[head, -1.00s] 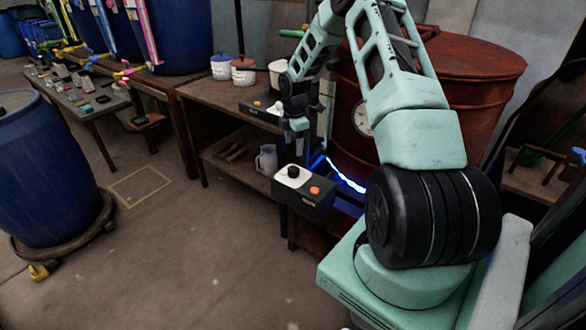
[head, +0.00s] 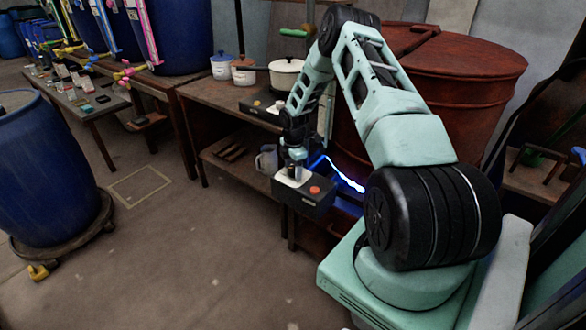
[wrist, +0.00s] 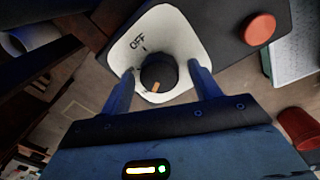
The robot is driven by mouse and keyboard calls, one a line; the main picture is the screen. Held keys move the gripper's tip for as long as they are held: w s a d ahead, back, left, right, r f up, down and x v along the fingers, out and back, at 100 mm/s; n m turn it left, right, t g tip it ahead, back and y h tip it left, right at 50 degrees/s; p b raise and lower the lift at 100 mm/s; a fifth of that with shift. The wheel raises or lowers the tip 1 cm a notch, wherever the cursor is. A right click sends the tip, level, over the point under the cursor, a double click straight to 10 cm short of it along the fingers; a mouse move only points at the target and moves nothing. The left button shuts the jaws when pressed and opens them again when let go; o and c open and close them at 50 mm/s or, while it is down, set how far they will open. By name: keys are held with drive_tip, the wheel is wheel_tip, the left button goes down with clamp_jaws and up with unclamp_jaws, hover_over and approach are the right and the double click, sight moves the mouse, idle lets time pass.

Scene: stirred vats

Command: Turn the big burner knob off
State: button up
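The big burner knob (wrist: 158,72) is a round black knob on a white plate, under a printed "OFF" in the wrist view. Its orange mark points down, away from the word OFF. The knob belongs to a dark control box (head: 312,203) with an orange button (head: 315,190). My gripper (head: 291,174) is right above the box in the head view and hides the knob there. In the wrist view my gripper (wrist: 163,80) is open, one finger on each side of the knob, with visible gaps. Blue-white light (head: 345,180) glows under the rusty red vat (head: 460,80).
A wooden bench (head: 215,95) behind the box holds lidded pots (head: 242,73), a white pot (head: 285,74) and a smaller control box (head: 258,107). A pale jug (head: 266,158) stands on its lower shelf. A blue barrel (head: 45,170) stands left. Open floor lies between.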

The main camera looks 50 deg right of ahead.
drive_tip(key=c, duration=0.9)
drive_tip(key=shift+m, duration=0.3)
drive_tip(key=m, duration=0.4)
drive_tip(key=shift+m, duration=0.4)
drive_tip(key=m, duration=0.5)
drive_tip(key=shift+w, duration=0.1)
drive_tip(key=m, duration=0.6)
drive_tip(key=shift+d+m+g+b, duration=0.15)
drive_tip(key=shift+m+g+b, duration=0.15)
drive_tip(key=shift+b, duration=0.05)
drive_tip(key=m, duration=0.6)
drive_tip(key=shift+m, duration=0.4)
drive_tip(key=shift+d, duration=0.1)
